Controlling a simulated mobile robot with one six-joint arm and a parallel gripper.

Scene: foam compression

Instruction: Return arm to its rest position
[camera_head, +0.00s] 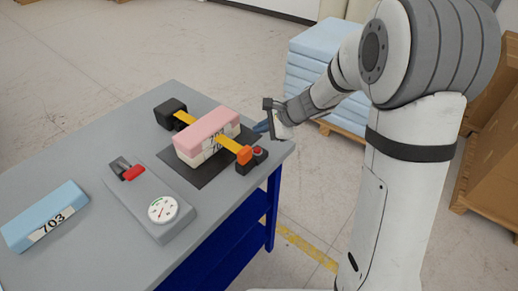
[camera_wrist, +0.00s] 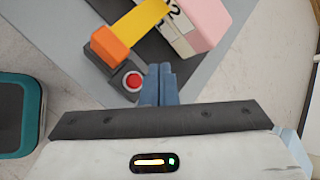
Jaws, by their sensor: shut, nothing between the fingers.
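My gripper (camera_wrist: 158,85) is shut and empty, its two blue fingers together in the wrist view. In the head view my gripper (camera_head: 262,127) is at the table's right corner, just right of the pink-topped foam block (camera_head: 207,130). In the wrist view the orange clamp (camera_wrist: 108,45) and red button (camera_wrist: 132,81) lie just beyond the fingertips. My arm reaches in from the right, bent at the elbow.
The grey table (camera_head: 110,130) also holds a blue foam block (camera_head: 46,213) marked 703 and a gauge box (camera_head: 150,205) with a red lever. Stacked blue foam (camera_head: 310,65) on a pallet stands behind my arm. Brown cartons (camera_head: 488,150) are at right. Open floor lies at the back left.

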